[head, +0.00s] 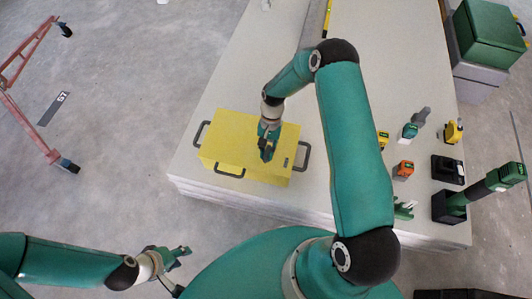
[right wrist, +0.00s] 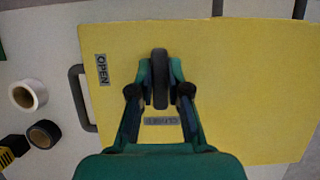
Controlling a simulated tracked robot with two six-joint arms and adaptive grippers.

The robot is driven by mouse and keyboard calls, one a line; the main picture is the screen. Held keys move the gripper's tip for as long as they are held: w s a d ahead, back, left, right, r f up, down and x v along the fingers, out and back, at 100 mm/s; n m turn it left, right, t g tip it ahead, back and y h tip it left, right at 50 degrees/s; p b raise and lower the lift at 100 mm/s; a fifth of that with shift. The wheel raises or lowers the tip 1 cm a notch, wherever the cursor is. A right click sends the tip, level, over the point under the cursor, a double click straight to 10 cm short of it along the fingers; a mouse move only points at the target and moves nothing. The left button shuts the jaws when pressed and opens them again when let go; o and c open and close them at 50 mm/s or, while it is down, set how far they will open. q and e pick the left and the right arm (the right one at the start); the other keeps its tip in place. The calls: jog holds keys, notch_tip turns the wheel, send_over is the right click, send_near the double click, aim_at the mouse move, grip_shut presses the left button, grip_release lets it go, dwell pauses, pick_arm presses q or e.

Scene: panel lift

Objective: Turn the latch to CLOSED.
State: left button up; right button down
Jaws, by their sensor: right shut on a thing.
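The yellow panel (head: 225,135) lies flat on the pale stacked boards, with dark handles along its edges. In the right wrist view, the black latch (right wrist: 160,75) on the yellow panel (right wrist: 250,80) runs up and down the picture, in line with the CLOSED label (right wrist: 160,121) below it. The OPEN label (right wrist: 102,70) is off to its left. My right gripper (right wrist: 160,88) is shut on the latch, one finger on each side; it also shows over the panel in the head view (head: 267,152). My left gripper (head: 182,254) hangs off the boards, away from the panel; its opening is unclear.
Several tools, including an orange one (head: 403,170), stand on the boards at right. A white roll (right wrist: 25,97) and a black roll (right wrist: 43,135) show in the right wrist view. Green and grey cases (head: 490,35) are back right. A red frame (head: 25,125) stands left on open floor.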

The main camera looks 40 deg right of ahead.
dwell(0.3)
jog(key=c, duration=1.1)
grip_release()
jog(key=shift+r, duration=0.1)
jog(key=v, duration=1.1)
jog(key=shift+w+r, duration=0.25)
jog(key=shift+r, duration=0.1)
